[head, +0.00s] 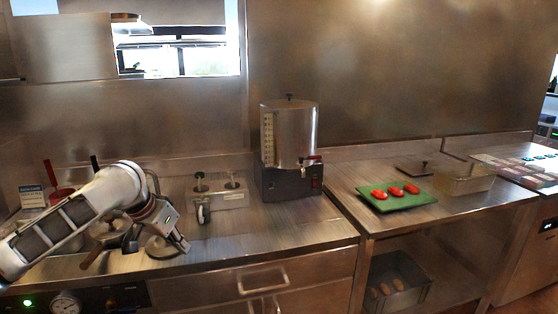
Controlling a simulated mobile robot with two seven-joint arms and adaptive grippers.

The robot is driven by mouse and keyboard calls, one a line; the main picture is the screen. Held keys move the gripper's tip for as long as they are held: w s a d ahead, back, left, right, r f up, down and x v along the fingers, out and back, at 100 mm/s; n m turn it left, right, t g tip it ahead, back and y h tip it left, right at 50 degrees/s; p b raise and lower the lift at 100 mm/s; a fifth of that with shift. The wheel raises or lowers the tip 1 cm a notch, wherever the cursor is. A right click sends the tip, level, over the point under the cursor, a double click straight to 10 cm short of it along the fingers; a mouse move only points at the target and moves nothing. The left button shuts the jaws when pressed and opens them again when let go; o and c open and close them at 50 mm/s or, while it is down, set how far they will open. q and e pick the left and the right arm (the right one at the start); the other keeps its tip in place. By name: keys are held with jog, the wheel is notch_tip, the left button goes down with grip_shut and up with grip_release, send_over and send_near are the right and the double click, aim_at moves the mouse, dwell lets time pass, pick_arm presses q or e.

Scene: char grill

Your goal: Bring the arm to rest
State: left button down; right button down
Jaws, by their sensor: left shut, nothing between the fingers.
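My left arm comes in from the left in the head view and reaches over the left steel counter. My left gripper (181,244) is shut with nothing in it. It is low over the counter, in front of a round metal lid-like item (160,250) that it partly covers; I cannot tell if they touch. My right gripper does not show.
A steel dispenser (290,135) stands at the back of the counter (280,226), beside a lidded container (220,196). Red items (395,190) lie on a green board (398,205) on the right table, near a clear bin (465,182).

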pick_arm(q)
jog(key=s+d+f+t+h, duration=0.1)
jog(key=s+d+f, duration=0.25)
jog(key=f, duration=0.45)
jog(key=s+d+f+t+h, duration=0.1)
jog(key=s+d+f, duration=0.2)
jog(key=d+f, duration=0.3)
jog(key=s+d+f+t+h, duration=0.1)
jog(key=s+d+f, duration=0.2)
jog(key=f, duration=0.6)
jog(key=s+a+f+t+y, duration=0.1)
jog(key=s+a+f, duration=0.2)
jog(key=s, duration=0.5)
jog(key=s+a+f+t+y, duration=0.1)
jog(key=s+a+f, duration=0.2)
jog(key=s+f, duration=0.3)
jog(key=s+a+f+y, duration=0.1)
jog(key=s+a+f, duration=0.2)
jog(key=s, duration=0.6)
jog(key=shift+s+a+f+t+y, duration=0.3)
jog(key=shift+a+f+t, duration=0.1)
jog(key=shift+f, duration=0.3)
